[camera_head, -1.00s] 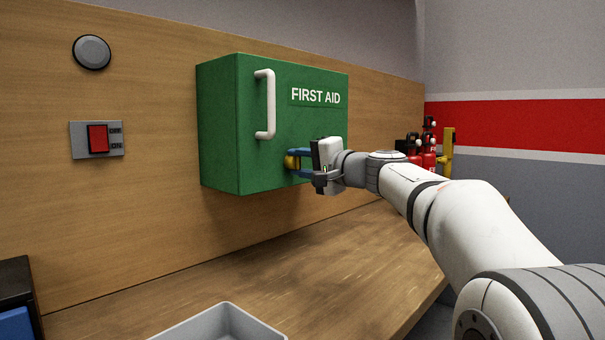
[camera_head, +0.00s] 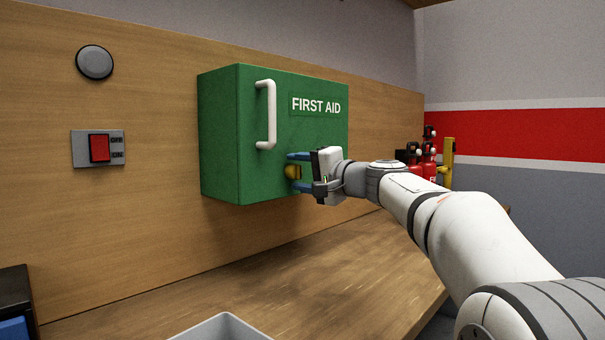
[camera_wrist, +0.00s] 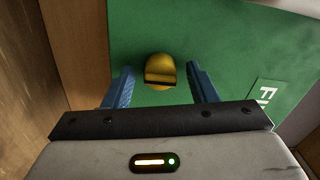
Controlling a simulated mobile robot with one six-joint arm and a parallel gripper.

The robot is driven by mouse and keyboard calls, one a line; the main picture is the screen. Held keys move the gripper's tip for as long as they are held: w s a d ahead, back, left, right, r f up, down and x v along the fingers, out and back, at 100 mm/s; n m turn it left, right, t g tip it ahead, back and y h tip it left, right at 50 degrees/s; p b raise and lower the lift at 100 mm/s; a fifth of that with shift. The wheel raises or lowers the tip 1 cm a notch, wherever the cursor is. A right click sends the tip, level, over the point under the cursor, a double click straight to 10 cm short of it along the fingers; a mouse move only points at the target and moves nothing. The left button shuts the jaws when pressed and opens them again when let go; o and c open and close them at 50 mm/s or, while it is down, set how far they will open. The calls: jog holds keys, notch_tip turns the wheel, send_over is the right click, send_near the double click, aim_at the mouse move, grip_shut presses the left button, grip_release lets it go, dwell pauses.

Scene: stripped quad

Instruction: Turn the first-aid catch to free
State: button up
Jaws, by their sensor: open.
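The green first-aid cabinet (camera_head: 222,135) hangs on the wooden wall panel, its door closed, with a white handle (camera_head: 266,115) and "FIRST AID" lettering. The yellow catch (camera_head: 292,172) is a round knob low on the door; it also shows in the wrist view (camera_wrist: 159,70) with a raised bar across it. My gripper (camera_head: 299,171) is at the catch, its two blue fingers apart, one above and one below it. In the wrist view my gripper (camera_wrist: 160,88) has a finger on each side of the catch, with a visible gap to both. Any free or locked marking is not visible.
A red switch (camera_head: 99,148) and a round grey button (camera_head: 95,62) are on the wall at left. A wooden worktop (camera_head: 260,285) runs below the cabinet, with a grey tray (camera_head: 225,329) at front. Red bottles and a yellow post (camera_head: 448,160) stand behind my arm.

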jog(key=v, duration=0.7)
jog(key=shift+s+d, duration=0.3)
jog(key=shift+s+p, duration=0.1)
jog(key=shift+p, duration=0.25)
jog(key=s+f+n+g+h+p, duration=0.2)
jog(key=s+f+g+h+p, duration=0.15)
jog(key=s+p, duration=0.4)
jog(key=s+f+n+g+h+p, duration=0.1)
jog(key=s+f+g+h+p, duration=0.25)
jog(key=s+p, duration=0.4)
jog(key=s+d+f+n+g+h+p, duration=0.1)
jog(key=s+d+f+h+p, duration=0.1)
jog(key=s+p, duration=0.4)
jog(key=s+d+f+n+g+h+p, duration=0.2)
jog(key=s+d+p, duration=0.4)
jog(key=s, duration=0.3)
jog(key=shift+f+n+h, duration=0.2)
jog(key=shift+n+h, duration=0.1)
jog(key=shift+h, duration=0.6)
jog(key=shift+d, duration=0.15)
jog(key=shift+c, duration=0.3)
